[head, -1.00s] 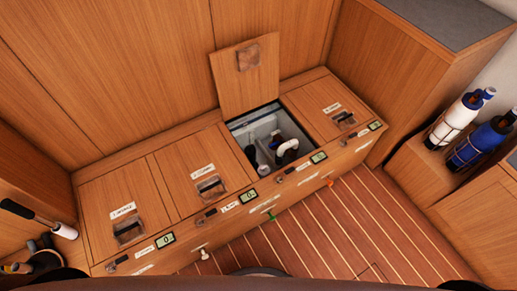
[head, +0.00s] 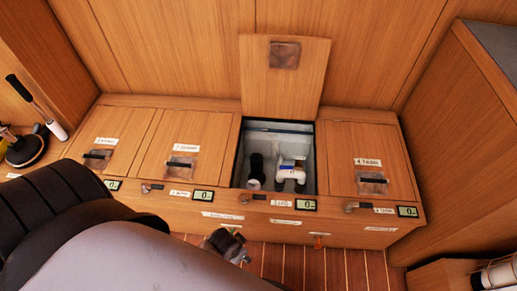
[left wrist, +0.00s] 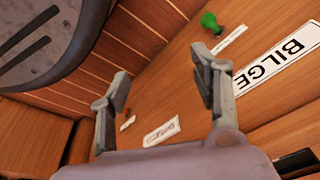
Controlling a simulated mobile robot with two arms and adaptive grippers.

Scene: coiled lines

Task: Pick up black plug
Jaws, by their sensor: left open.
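I cannot make out a black plug for certain in either view. A small dark spot shows between the fingers in the left wrist view, too small to identify. A green plug (left wrist: 210,22) sticks out of the locker front in the left wrist view, beyond the right finger. In the head view an orange plug (head: 318,241) sits low on the locker front. My left gripper (head: 230,244) is in front of the locker face, low down; in the left wrist view (left wrist: 163,82) its fingers are apart with nothing held. My right gripper is not in view.
The locker bench has an open compartment (head: 240,183) with a raised lid (head: 285,85), holding a black cylinder (head: 256,170) and white pipe fitting (head: 291,170). A BILGE label (left wrist: 275,62) is close to the gripper. A striped wooden floor (head: 290,265) lies in front.

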